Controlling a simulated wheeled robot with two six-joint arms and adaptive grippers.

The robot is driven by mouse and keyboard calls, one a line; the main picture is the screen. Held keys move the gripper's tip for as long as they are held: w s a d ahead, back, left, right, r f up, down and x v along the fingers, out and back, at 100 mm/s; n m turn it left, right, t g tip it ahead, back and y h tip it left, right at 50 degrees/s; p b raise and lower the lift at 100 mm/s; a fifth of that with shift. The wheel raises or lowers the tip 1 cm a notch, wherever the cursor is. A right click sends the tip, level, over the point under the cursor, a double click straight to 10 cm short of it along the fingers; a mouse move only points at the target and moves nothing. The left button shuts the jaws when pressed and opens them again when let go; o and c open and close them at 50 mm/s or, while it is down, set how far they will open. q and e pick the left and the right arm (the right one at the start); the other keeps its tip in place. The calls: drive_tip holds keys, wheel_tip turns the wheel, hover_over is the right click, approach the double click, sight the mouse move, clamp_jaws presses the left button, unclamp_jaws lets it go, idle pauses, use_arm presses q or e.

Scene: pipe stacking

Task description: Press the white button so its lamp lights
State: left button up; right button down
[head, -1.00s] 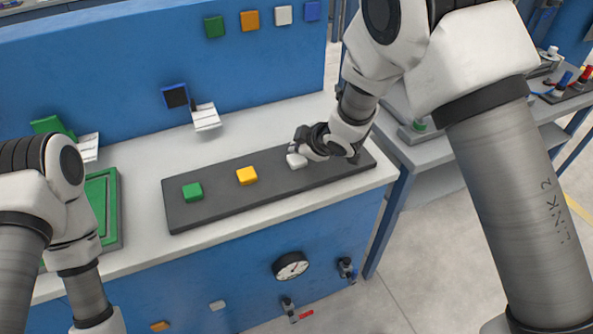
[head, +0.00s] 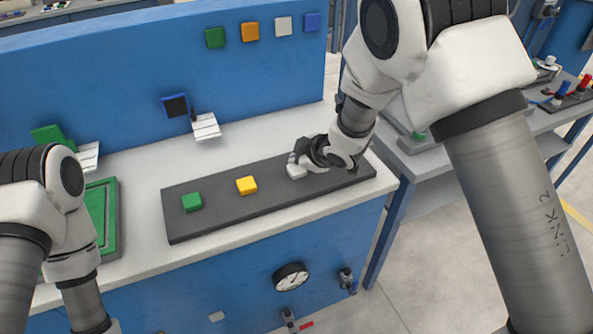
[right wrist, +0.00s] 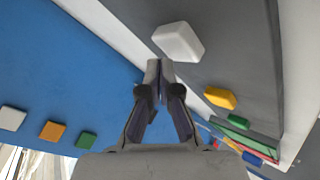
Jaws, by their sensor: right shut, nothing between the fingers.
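The white button (head: 296,172) sits on the dark grey panel (head: 235,211) on the bench, right of the yellow button (head: 246,185) and green button (head: 192,202). My right gripper (head: 294,159) is shut and empty at the white button's far side, partly overlapping it in the head view. In the right wrist view, the shut fingertips (right wrist: 158,66) point toward the white button (right wrist: 178,41), with a small gap in the picture; I cannot tell contact. The white lamp (head: 283,25) on the blue back wall looks pale, and I cannot tell whether it is lit. My left gripper is out of view.
Green (head: 215,37), orange (head: 250,31) and blue (head: 312,21) lamps flank the white one. A green tray (head: 112,215) lies at the left of the bench. A small black-faced box (head: 176,105) and a white card (head: 206,127) are at the wall.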

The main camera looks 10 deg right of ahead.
sight(298, 169)
drive_tip(key=shift+f, duration=0.1)
idle(0.3)
drive_tip(key=shift+f, duration=0.35)
drive_tip(key=shift+f+b, duration=0.25)
drive_tip(key=shift+b, duration=0.25)
drive_tip(key=shift+r, duration=0.1)
drive_tip(key=shift+r+p, duration=0.6)
drive_tip(key=shift+p, duration=0.15)
wheel_tip(298, 169, up, 6)
drive_tip(key=p, duration=0.6)
drive_tip(key=shift+r, duration=0.1)
